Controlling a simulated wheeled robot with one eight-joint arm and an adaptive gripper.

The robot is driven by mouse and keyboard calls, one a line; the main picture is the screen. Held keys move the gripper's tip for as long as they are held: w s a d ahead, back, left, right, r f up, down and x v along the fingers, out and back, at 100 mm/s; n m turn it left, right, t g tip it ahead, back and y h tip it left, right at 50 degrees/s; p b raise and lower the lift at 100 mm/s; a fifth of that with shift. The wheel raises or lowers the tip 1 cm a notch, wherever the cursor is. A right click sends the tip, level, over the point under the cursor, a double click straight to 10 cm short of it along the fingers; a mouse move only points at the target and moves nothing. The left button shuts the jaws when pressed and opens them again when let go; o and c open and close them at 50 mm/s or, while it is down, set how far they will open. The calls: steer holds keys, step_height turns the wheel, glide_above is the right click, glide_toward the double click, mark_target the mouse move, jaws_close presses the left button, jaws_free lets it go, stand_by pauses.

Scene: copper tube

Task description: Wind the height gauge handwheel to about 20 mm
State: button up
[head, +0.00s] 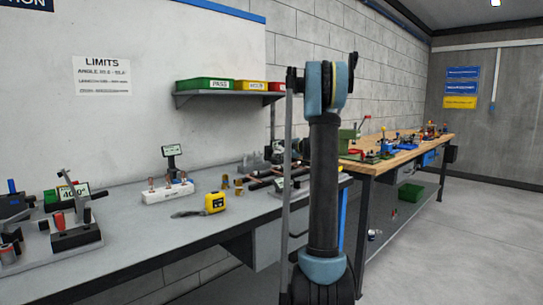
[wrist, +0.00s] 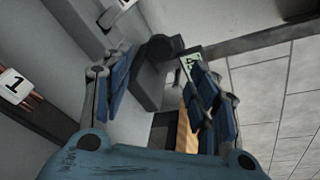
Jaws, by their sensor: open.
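My gripper (wrist: 160,66) is open in the wrist view, its two blue-padded fingers spread apart with nothing held. Between and beyond them stands a dark grey device (wrist: 150,82) with a round dark part at its top. A small pale green display (wrist: 190,63) beside the right finger shows part of a figure, perhaps a 4. I cannot tell for sure whether this is the height gauge, and no handwheel is clearly seen.
A shelf (head: 225,94) with coloured bins hangs above. A wooden bench (head: 400,150) stands beyond; the floor at right is open.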

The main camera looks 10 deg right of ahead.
mark_target(271, 152)
steer(key=x, duration=0.8)
steer(key=shift+w, duration=0.15)
steer(key=c, duration=1.1)
